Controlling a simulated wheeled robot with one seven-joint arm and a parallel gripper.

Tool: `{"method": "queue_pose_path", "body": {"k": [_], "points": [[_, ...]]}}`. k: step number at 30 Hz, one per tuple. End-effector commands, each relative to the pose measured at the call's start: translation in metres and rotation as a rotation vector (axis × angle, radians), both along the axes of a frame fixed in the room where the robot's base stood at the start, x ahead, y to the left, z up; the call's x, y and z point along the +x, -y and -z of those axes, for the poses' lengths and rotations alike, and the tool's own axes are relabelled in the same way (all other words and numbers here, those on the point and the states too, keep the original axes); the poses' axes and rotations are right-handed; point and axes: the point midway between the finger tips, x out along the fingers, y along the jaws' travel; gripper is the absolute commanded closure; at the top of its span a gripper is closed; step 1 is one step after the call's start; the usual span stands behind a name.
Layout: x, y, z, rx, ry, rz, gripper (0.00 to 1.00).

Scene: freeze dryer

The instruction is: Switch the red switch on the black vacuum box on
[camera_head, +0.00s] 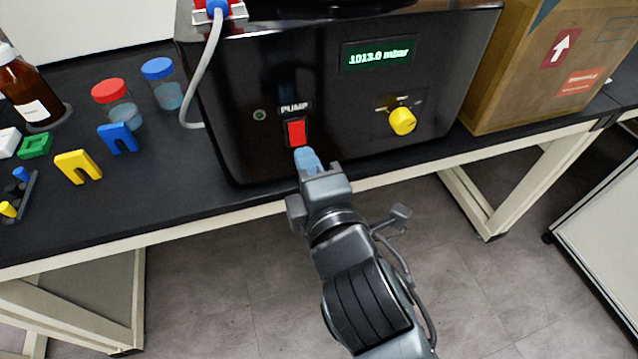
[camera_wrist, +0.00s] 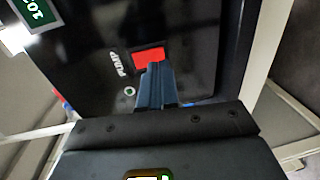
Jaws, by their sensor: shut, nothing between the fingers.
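The black vacuum box (camera_head: 345,110) stands on the dark bench, its front facing me. Its red switch (camera_head: 296,132) sits below the PUMP label, and it also shows in the wrist view (camera_wrist: 149,57). My gripper (camera_head: 307,158) is shut and empty, with its blue fingertips just below the switch. In the wrist view the fingertips (camera_wrist: 154,68) overlap the lower edge of the switch; I cannot tell whether they touch it. The display (camera_head: 378,54) reads 1013.0 mbar. A small round indicator (camera_head: 259,115) left of the switch looks dark greenish.
A yellow knob (camera_head: 402,121) is on the box front, right of the switch. A cardboard box (camera_head: 545,70) stands to the right. Lidded jars (camera_head: 118,105), a brown bottle (camera_head: 28,92) and small coloured parts (camera_head: 78,166) are on the bench at left. A grey hose (camera_head: 203,75) runs down the box's left side.

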Motion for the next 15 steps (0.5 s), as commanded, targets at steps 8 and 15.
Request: {"method": "queue_pose_path", "body": {"k": [8,15], "points": [[0.022,-0.006,0.003,0.000,0.000,0.001,1.00],[0.023,-0.006,0.003,0.000,0.000,0.001,1.00]]}}
